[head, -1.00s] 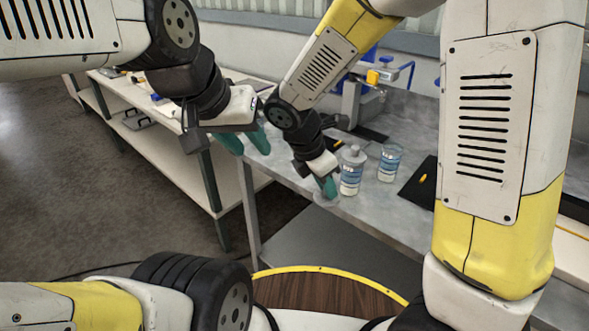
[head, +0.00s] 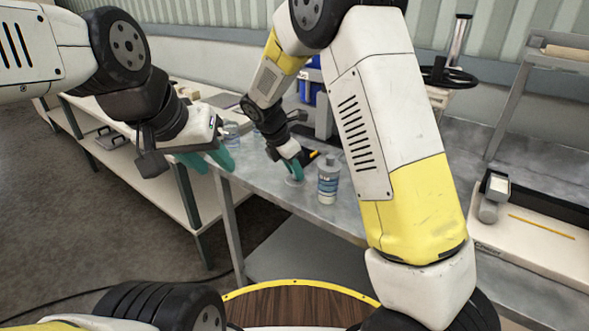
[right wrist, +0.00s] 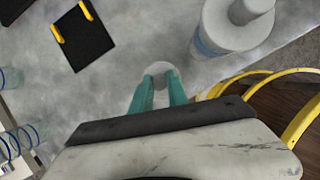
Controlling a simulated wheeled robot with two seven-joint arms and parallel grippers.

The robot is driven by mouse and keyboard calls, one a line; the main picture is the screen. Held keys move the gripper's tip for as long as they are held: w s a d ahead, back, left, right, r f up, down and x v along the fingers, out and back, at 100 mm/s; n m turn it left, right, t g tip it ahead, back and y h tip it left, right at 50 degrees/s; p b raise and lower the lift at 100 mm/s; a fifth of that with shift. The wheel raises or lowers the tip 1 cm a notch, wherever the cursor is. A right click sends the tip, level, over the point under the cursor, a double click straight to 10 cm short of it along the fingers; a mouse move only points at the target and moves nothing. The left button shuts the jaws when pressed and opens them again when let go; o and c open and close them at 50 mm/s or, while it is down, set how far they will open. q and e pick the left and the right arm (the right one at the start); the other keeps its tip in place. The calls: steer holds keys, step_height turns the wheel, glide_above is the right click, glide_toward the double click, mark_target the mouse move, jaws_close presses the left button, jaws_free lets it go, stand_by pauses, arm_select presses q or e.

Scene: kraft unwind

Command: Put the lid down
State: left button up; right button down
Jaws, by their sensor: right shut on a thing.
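A small round pale lid (right wrist: 161,70) is between the teal fingertips of my right gripper (right wrist: 160,82). In the head view the lid (head: 294,182) shows under my right gripper (head: 291,166), low over the grey bench near its front edge. I cannot tell whether the lid touches the bench.
The grey bench (head: 345,217) has bare surface around the lid. A clear jar (head: 231,130) stands behind my left gripper. A white low table (head: 205,200) adjoins.

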mark_target(294, 179)
steer(key=shift+w+f, duration=0.2)
steer(key=shift+f, duration=1.55)
steer(key=shift+f, duration=0.15)
steer(key=c, duration=1.3)
jaws_free()
steer(key=v, duration=1.2)
steer(key=s+d+r+m+y, duration=0.2)
steer(key=s+d+r+m, duration=0.35)
steer(key=d+r, duration=0.2)
steer(key=s+d+r+m+t+y, duration=0.1)
steer(key=s+d+r+m+y, duration=0.1)
steer(key=s+d+m, duration=0.3)
steer(key=s+d+r+m+t+y, duration=0.2)
steer(key=s+d+m, duration=0.3)
steer(key=s+m, duration=0.8)
steer(key=shift+d+r+m, duration=0.35)
steer(key=shift+m, duration=0.2)
